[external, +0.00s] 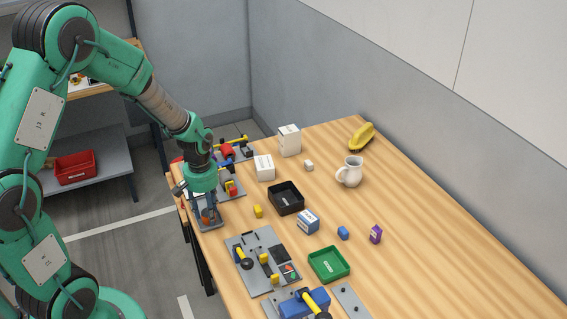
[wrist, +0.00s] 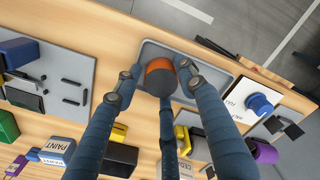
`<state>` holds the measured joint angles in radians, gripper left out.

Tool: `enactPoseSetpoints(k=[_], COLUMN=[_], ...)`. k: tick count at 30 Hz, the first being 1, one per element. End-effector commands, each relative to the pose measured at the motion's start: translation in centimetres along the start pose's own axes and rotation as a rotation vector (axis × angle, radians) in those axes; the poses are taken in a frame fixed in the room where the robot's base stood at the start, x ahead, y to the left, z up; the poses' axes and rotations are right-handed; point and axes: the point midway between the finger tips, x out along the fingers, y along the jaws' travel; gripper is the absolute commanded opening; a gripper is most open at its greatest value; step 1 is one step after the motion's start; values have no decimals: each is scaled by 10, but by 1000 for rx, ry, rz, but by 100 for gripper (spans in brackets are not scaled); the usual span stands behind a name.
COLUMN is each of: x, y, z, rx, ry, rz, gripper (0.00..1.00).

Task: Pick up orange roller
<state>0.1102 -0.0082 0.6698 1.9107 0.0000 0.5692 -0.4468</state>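The orange roller (wrist: 158,70) is a short cylinder with an orange side and a dark end, in the grey tray (wrist: 203,71) at the table's left edge. In the external view the roller (external: 208,215) shows small and partly hidden beneath my gripper (external: 205,207), over the tray (external: 209,226). In the wrist view my gripper (wrist: 161,72) has blue fingers around the roller, one on each side and one below it in the picture. The side fingertips look spread, with narrow gaps to the roller. Any contact at the hidden lower finger is unclear.
A grey fixture board (external: 250,270) with yellow and black parts lies nearby. A black bin (external: 287,190), a green bin (external: 345,270), several small boxes and a white pitcher (external: 351,172) stand on the table.

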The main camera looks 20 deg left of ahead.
Motion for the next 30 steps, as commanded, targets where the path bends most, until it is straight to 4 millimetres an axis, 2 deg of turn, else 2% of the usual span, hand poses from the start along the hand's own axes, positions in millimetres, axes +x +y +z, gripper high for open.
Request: enactPoseSetpoints(k=[1, 4, 17, 26, 30], x=[0, 0, -5, -38, -39], y=[0, 0, 0, 0, -10], z=[0, 0, 0, -1, 20], rx=[0, 0, 0, 0, 0], ry=[0, 0, 1, 2, -1], rz=[0, 0, 0, 1, 0], gripper=[25, 5, 5, 5, 5])
